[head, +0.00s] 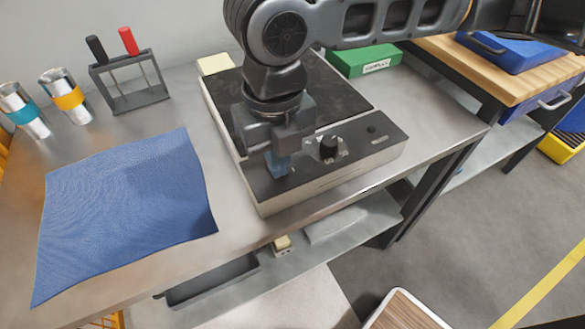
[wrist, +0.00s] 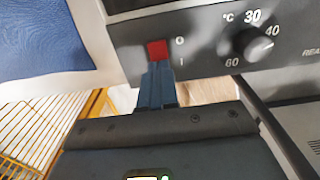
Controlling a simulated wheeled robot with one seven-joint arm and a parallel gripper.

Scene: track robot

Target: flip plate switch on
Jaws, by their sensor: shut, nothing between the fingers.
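The hot plate (head: 355,150) stands on the metal bench with its control panel towards me. Its power switch (wrist: 158,49) is a red rocker, marked 0 and I, at the left of the panel in the wrist view. In the head view the switch is hidden behind my gripper. My gripper (head: 280,172) is shut and empty, pointing down at the left end of the panel. In the wrist view its fingertips (wrist: 157,68) lie at the lower edge of the red rocker, by the I mark. I cannot tell if they touch it.
A black dial (head: 328,147) sits right of the switch. A blue cloth (head: 125,205) lies left of the hot plate. Two cups (head: 66,97) and a rack (head: 133,85) with red and black-handled tools stand behind it. A green box (head: 363,61) is at the back right.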

